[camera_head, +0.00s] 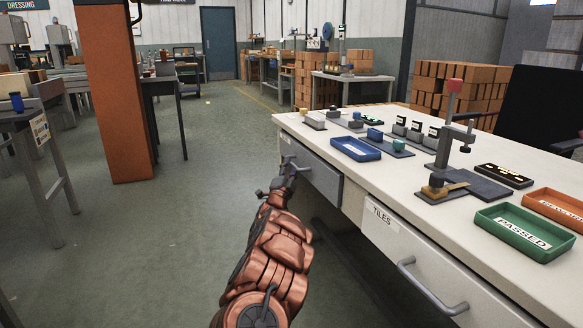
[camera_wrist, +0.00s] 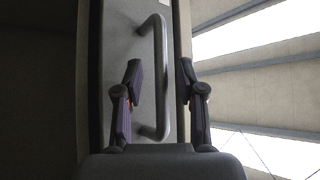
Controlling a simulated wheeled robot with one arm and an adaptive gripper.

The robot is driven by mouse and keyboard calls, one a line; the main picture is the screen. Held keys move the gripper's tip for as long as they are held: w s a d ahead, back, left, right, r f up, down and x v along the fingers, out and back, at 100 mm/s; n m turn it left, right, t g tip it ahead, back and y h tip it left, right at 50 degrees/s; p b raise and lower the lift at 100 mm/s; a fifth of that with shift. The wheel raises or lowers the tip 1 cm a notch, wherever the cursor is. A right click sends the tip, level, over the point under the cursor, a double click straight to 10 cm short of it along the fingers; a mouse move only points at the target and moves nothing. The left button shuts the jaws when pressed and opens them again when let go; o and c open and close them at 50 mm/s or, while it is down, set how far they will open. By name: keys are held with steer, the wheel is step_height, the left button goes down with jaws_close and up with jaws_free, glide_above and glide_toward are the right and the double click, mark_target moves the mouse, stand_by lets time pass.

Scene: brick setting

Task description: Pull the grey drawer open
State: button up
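The grey drawer (camera_head: 325,184) is in the workbench's front, left of the white TILES drawer; its front looks about flush with the bench. Its bar handle (camera_head: 300,166) is partly hidden by my gripper (camera_head: 287,172), which is at the handle in the head view. In the wrist view the grey drawer front (camera_wrist: 117,40) fills the middle, and the handle (camera_wrist: 163,35) runs upright in the picture. My gripper (camera_wrist: 160,70) is open there, one finger on each side of the handle, with gaps showing. Whether a finger touches the handle I cannot tell.
The white TILES drawer (camera_head: 430,262) with its own handle (camera_head: 432,287) is nearer on the right. The benchtop (camera_head: 400,183) carries a blue tray (camera_head: 355,148), a green PASSED tray (camera_head: 523,232) and a press (camera_head: 447,140). An orange pillar (camera_head: 113,90) stands left; the floor between is clear.

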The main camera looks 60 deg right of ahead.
steer(key=shift+b+x, duration=0.3)
steer(key=shift+x, duration=0.7)
steer(key=shift+c, duration=0.3)
jaws_close()
